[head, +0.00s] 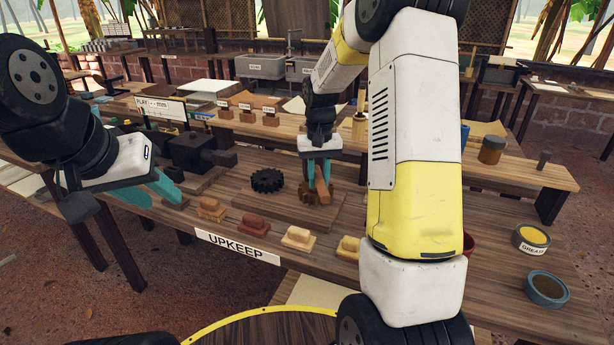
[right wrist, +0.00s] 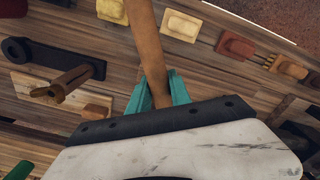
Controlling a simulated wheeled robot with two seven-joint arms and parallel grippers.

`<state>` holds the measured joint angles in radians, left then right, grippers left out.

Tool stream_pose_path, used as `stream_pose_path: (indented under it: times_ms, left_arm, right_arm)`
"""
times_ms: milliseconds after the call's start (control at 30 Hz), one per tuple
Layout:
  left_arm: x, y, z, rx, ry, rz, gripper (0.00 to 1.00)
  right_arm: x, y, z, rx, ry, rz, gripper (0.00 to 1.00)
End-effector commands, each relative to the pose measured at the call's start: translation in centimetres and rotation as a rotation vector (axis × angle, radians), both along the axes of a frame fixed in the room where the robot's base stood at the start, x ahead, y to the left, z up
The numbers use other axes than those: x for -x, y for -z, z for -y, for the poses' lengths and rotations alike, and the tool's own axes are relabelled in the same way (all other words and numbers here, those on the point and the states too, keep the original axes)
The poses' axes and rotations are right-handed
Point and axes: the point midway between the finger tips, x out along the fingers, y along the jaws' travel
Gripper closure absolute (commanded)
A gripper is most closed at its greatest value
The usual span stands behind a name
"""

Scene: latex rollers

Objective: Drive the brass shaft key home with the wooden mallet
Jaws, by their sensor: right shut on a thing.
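My right gripper (head: 318,180) is shut on a wooden handle, which I take for the mallet's (right wrist: 149,50). The handle runs between the teal fingers (right wrist: 157,92) and out past the top edge of the right wrist view. The mallet's head cannot be made out. In the head view the fingers point down at a brown toothed gear (head: 317,196) on a wooden board; whether they touch it is unclear. A black gear (head: 267,180) lies to its left. My left gripper (head: 153,190) appears open and empty at the bench's left. I cannot pick out the brass key.
Several blocks (head: 254,225) on bases line the bench's front edge above the UPKEEP sign (head: 237,246). A dark vise-like block (head: 190,150) stands at the left. A grease tin (head: 531,239) and an open tin (head: 546,288) stand at the right. My right arm hides part of the bench.

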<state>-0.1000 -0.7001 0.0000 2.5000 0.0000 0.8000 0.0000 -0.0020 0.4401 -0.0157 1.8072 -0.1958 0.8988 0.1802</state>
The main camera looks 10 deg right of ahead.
Motion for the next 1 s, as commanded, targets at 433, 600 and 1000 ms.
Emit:
stream_pose_path:
  times_ms: [433, 600, 1000]
  left_arm:
    - [0.0, 0.0, 0.0, 0.000, 0.000, 0.000, 0.64]
    - [0.0, 0.0, 0.0, 0.000, 0.000, 0.000, 0.64]
    - [0.0, 0.0, 0.0, 0.000, 0.000, 0.000, 0.64]
  right_arm:
    - [-0.1, -0.3, 0.0, -0.001, 0.000, 0.004, 1.00]
    - [-0.2, -1.7, 0.0, -0.001, 0.000, 0.007, 1.00]
    - [-0.1, -5.3, 0.0, -0.001, 0.001, 0.005, 1.00]
